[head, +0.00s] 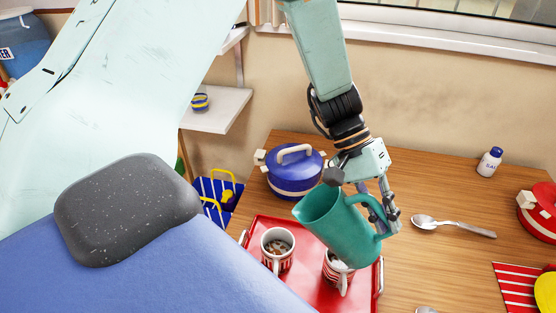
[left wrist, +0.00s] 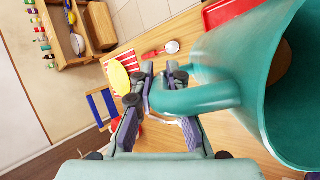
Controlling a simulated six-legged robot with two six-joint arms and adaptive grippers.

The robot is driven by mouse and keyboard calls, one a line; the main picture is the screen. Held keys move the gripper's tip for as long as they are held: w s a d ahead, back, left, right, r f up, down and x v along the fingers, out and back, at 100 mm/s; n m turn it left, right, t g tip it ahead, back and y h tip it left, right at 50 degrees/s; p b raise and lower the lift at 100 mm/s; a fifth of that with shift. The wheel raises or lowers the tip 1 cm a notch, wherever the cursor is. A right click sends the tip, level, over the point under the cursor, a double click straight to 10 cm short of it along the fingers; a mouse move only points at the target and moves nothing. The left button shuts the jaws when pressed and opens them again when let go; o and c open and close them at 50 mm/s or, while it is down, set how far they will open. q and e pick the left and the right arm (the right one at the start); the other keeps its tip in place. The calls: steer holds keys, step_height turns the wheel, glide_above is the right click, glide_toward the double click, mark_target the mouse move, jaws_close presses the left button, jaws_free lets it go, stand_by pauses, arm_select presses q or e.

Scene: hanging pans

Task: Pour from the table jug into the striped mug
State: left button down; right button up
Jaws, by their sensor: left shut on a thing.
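The teal jug (head: 345,232) is tilted, its open mouth toward the left, over the red tray (head: 258,224). My left gripper (head: 384,212) is shut on its handle. In the left wrist view the jug (left wrist: 225,48) fills the right side, its handle between the fingers (left wrist: 160,95); something brown shows inside. Two mugs with red and white markings stand on the tray. The left mug (head: 277,262) has dark contents. The right mug (head: 334,272) is partly hidden by the jug, and its stripes show. No stream of liquid is visible. My right gripper is out of view.
A blue lidded pot (head: 292,180) stands behind the tray. A spoon (head: 452,228), a salt bottle (head: 490,161) and a red pot (head: 540,212) are to the right. A striped napkin (head: 513,284) lies at the lower right. Wood between spoon and tray is clear.

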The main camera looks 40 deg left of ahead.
arm_select(q)
steer(key=shift+d+f+y+p, duration=0.3)
steer(key=shift+d+p, duration=0.1)
steer(key=shift+w+d+f+g+y+p, duration=0.4)
steer(key=shift+y+p, duration=0.3)
steer(key=shift+p, duration=0.3)
steer(key=d+f+y, duration=0.1)
steer(key=w+d+f+n+g+y+p, duration=0.1)
steer(key=f+y, duration=0.1)
steer(key=d+f+g+y+p, duration=0.1)
steer(key=y, duration=0.1)
steer(key=shift+w+d+f+n, duration=0.15)
steer(key=shift+w+f+n, duration=0.1)
steer(key=shift+n, duration=0.15)
